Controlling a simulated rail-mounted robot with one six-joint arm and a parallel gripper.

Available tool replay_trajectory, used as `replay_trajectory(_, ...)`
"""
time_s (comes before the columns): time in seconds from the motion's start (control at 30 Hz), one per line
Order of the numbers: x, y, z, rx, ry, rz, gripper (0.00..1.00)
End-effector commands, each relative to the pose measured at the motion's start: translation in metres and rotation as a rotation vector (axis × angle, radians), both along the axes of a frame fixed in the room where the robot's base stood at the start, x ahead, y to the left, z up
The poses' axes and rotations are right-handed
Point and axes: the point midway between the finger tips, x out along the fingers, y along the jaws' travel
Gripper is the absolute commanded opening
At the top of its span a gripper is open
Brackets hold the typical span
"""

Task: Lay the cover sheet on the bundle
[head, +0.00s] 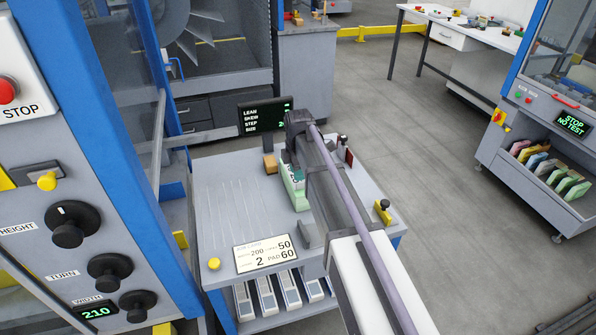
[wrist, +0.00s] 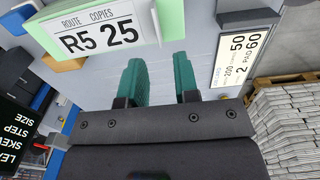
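A pale green-edged sheet or card (wrist: 105,28) with a white label reading "ROUTE COPIES R5 25" is at the top of the wrist view. In the head view it is the green piece (head: 294,190) on the grey bench, partly hidden by my arm. I take it as the cover sheet, but cannot be sure. My gripper (wrist: 160,70) has two teal fingers, apart with nothing seen between them. The fingertips are close to the label's lower right edge; contact cannot be told. No bundle can be made out on the bench.
A job card (head: 264,254) and a yellow knob (head: 214,263) are on the bench's front left. A black screen (head: 265,116) stands at its back. A control panel (head: 75,230) fills the left. Stacked newspapers (wrist: 285,125) show at right in the wrist view.

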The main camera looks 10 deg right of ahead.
Motion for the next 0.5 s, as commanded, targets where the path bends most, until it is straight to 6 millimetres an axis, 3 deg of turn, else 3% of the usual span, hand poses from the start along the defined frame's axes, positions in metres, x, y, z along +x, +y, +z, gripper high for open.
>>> replay_trajectory(0.03, 0.000, 0.000, 0.030, 0.000, 0.000, 0.000, 0.29)
replay_trajectory(0.2, 0.000, 0.000, 0.066, 0.000, 0.000, 0.000, 0.29)
replay_trajectory(0.43, -0.001, 0.000, 0.072, 0.000, 0.000, -0.005, 0.29)
replay_trajectory(0.5, -0.014, -0.002, 0.070, 0.000, 0.000, -0.066, 0.29)
